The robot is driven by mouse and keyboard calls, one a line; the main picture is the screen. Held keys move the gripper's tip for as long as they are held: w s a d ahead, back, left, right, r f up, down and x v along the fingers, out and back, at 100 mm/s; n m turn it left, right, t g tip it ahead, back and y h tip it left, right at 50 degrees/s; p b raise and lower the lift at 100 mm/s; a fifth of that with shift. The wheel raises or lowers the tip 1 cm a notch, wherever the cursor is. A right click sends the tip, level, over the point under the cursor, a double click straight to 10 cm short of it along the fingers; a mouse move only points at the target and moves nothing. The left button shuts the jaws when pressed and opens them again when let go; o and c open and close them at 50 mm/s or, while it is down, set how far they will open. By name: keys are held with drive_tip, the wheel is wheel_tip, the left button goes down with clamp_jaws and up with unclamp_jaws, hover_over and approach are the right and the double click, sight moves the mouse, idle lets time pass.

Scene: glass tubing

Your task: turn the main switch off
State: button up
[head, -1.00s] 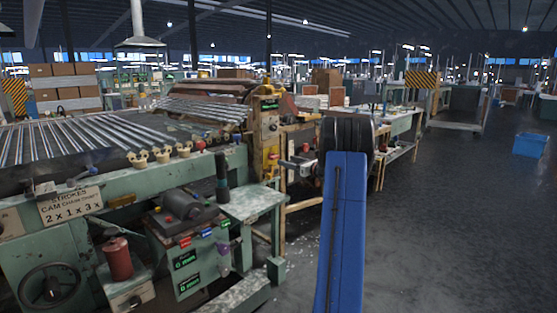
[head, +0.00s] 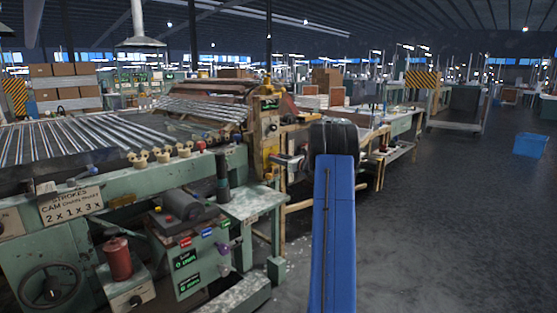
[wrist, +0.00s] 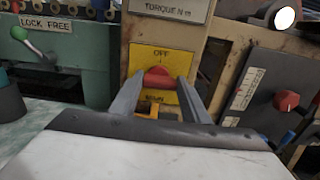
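The main switch, a red knob (wrist: 157,77) on a yellow plate (wrist: 138,58) marked OFF at the top, is at the centre of the wrist view. The lower lettering on the plate is partly hidden by my gripper. My gripper (wrist: 161,80) has its two grey fingers apart, one on each side of the knob. I cannot tell whether they touch it. In the head view my gripper (head: 283,162) is at the yellow machine column (head: 267,140), and the switch is too small to make out there.
Right of the switch, a grey dial plate (wrist: 243,90) carries another red knob (wrist: 287,100). On the left is a green-tipped lever (wrist: 20,34) under a LOCK FREE label. A green side table (head: 250,202) stands left of my arm.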

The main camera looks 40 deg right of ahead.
drive_tip(key=shift+c, duration=0.9)
drive_tip(key=shift+n, duration=0.3)
drive_tip(key=n, duration=1.7)
drive_tip(key=shift+a+f, duration=0.1)
drive_tip(key=shift+a, duration=0.2)
drive_tip(key=shift+n, duration=0.4)
